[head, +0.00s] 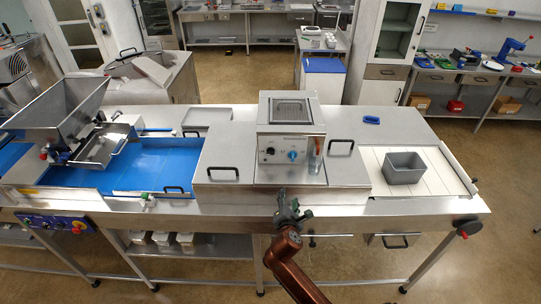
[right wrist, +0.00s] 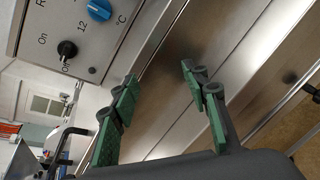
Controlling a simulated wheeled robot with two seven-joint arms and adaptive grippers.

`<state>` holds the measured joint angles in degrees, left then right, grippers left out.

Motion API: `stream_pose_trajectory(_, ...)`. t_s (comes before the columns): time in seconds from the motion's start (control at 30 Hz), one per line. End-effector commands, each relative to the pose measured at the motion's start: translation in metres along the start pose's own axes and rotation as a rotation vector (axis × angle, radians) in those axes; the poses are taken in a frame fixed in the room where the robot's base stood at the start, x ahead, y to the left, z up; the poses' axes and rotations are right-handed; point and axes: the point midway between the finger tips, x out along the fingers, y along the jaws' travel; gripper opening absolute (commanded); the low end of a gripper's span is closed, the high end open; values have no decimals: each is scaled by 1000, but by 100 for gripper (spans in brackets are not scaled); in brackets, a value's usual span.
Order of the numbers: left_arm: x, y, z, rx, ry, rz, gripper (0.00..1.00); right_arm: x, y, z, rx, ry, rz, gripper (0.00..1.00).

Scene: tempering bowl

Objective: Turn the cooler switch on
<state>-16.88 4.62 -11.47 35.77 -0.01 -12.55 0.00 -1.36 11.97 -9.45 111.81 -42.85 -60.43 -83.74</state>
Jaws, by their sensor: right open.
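The cooler unit (head: 291,145) is a steel box with a front control panel, standing on the steel counter. Its panel has a black switch knob (head: 269,152) at left and a blue dial (head: 292,155) to its right. In the right wrist view the black knob (right wrist: 67,49) has "On" beside it; a pale mark on it faces a second, partly hidden label. The blue dial (right wrist: 99,10) sits near "12" and "°C". My right gripper (head: 289,211) is open and empty in front of the counter, below the panel. Its green-padded fingers (right wrist: 158,85) are apart from the knob. My left gripper is not in view.
A steel lid with black handles (head: 222,173) flanks the unit. A grey bin (head: 404,167) stands to the right, and a blue object (head: 371,120) lies behind it. A hopper (head: 62,105) stands over the blue belt (head: 160,164) at left.

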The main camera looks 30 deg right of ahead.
Motion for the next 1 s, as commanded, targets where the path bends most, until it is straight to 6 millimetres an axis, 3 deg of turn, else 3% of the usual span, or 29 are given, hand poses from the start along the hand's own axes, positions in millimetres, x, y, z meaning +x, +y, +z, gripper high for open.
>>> stream_pose_trajectory(0.03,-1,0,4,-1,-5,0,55,6,28,9,-125,-47,48,42)
stream_pose_trajectory(0.1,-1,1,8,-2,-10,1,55,12,62,20,-307,-115,101,42)
stream_pose_trajectory(0.2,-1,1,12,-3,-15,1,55,14,100,31,-511,-199,149,42)
stream_pose_trajectory(0.3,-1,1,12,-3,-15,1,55,15,123,37,-645,-257,173,42)
stream_pose_trajectory(0.47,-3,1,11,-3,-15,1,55,21,139,42,-724,-292,183,42)
stream_pose_trajectory(0.8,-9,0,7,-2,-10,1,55,69,152,52,-721,-291,182,42)
stream_pose_trajectory(1.0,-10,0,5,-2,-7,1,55,86,155,55,-719,-290,181,42)
